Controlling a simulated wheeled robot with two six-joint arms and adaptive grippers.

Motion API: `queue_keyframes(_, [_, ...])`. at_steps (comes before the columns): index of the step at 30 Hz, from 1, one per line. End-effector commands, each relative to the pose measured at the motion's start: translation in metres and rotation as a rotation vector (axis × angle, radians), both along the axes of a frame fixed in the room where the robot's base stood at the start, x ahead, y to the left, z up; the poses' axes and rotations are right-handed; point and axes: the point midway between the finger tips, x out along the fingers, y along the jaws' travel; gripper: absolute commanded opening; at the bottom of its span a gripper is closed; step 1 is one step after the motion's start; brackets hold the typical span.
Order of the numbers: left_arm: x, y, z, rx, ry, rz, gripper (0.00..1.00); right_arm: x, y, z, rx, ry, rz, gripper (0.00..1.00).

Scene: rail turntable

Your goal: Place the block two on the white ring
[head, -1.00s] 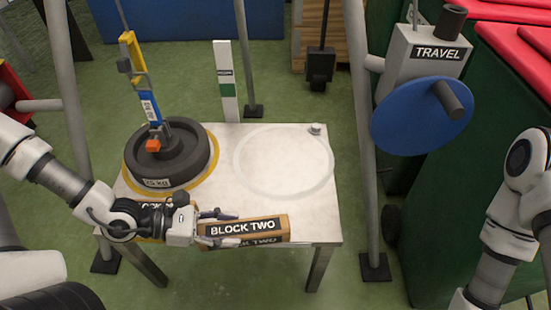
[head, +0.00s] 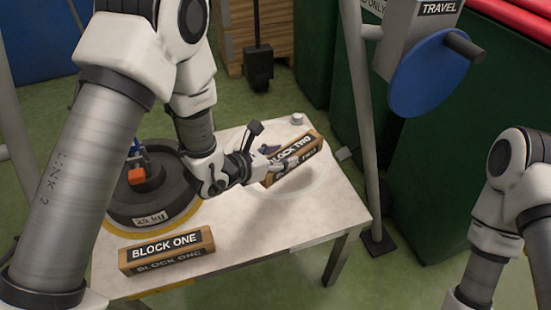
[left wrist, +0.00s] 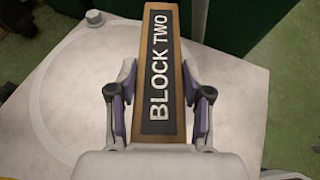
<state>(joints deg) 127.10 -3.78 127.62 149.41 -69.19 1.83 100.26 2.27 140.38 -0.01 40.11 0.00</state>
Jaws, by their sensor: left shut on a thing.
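Block two (head: 292,160), a wooden bar with a black label, is held in my left gripper (head: 272,164). In the head view it appears over the white ring (head: 322,184) on the table, with a shadow below; it looks raised off the top. In the left wrist view the fingers (left wrist: 160,105) close on both sides of block two (left wrist: 160,70), and the white ring (left wrist: 36,95) shows to its left, its right part hidden. My right arm shows at the right edge of the head view; its gripper is out of view.
Block one (head: 167,250) lies at the table's front left. The dark 25 kg weight (head: 150,200) stands behind it, on a yellow ring. A grey post with a blue disc (head: 425,80) stands right of the table. The front right tabletop is clear.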

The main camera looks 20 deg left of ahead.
Motion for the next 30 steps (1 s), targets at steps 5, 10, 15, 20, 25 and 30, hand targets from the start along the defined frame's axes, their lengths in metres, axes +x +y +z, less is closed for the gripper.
queue_keyframes(5, [0.025, 0.015, -0.003, -0.005, -0.007, -0.004, 0.02, 0.0, 0.0, -0.009, 0.0, -0.001, -0.001, 0.4])
queue_keyframes(10, [0.07, 0.048, -0.009, -0.002, -0.008, -0.004, 0.02, 0.0, 0.0, -0.017, 0.0, -0.001, 0.0, 0.4])
queue_keyframes(15, [0.111, 0.077, -0.014, 0.0, -0.007, -0.006, 0.02, 0.0, 0.0, -0.024, 0.0, 0.0, 0.0, 0.4])
queue_keyframes(20, [0.129, 0.09, -0.017, 0.0, -0.004, -0.008, 0.02, 0.0, 0.0, -0.027, 0.0, 0.0, 0.0, 0.4])
queue_keyframes(25, [0.13, 0.09, -0.045, 0.0, 0.0, -0.01, 0.02, 0.0, 0.0, -0.039, 0.0, 0.0, 0.0, 0.4])
queue_keyframes(30, [0.13, 0.09, -0.05, 0.0, -0.003, -0.009, 0.02, 0.0, 0.0, -0.04, 0.0, 0.0, 0.0, 0.4])
